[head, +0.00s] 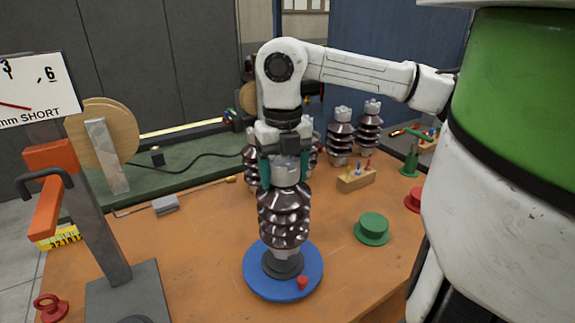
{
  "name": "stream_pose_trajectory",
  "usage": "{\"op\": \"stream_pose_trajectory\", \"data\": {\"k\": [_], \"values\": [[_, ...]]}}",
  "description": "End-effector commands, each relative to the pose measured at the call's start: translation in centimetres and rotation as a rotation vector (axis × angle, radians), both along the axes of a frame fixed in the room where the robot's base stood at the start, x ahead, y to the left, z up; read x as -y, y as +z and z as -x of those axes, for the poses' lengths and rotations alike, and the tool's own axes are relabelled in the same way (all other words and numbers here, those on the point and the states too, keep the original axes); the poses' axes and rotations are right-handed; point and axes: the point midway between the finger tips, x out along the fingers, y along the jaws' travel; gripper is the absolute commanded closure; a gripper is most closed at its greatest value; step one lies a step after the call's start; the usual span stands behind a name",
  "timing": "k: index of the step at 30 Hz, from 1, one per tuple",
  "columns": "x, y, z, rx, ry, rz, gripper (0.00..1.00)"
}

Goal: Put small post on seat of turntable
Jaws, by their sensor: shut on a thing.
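The blue turntable (256,283) lies on the orange-brown bench top, with a dark round seat (287,271) at its middle and a red knob (302,283) near its front rim. My gripper (286,171) points down over it, with teal fingers shut on the metal top cap of a post (284,217). The post is dark brown and ribbed, with metal ends, and stands upright in line with the seat. Its lower metal end meets the seat in the picture; I cannot tell whether it bears on it. My gripper partly hides the post's top.
Several other ribbed posts (341,136) stand behind, some partly hidden by my arm. A wooden block with small pegs (356,180), a green flanged piece (372,229) and a red one (414,200) lie to the right. A grey gauge stand (107,235) with an orange lever stands left.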

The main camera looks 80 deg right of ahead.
Motion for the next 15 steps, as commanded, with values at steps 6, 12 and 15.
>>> {"op": "stream_pose_trajectory", "data": {"k": [6,12,15], "values": [[0.5,-1.5,-0.6,0.004,-0.001,-0.001,1.0],[0.5,-3.3,-0.6,0.004,0.0,0.001,1.0],[0.5,-3.6,-0.6,0.004,0.0,0.001,1.0]]}}
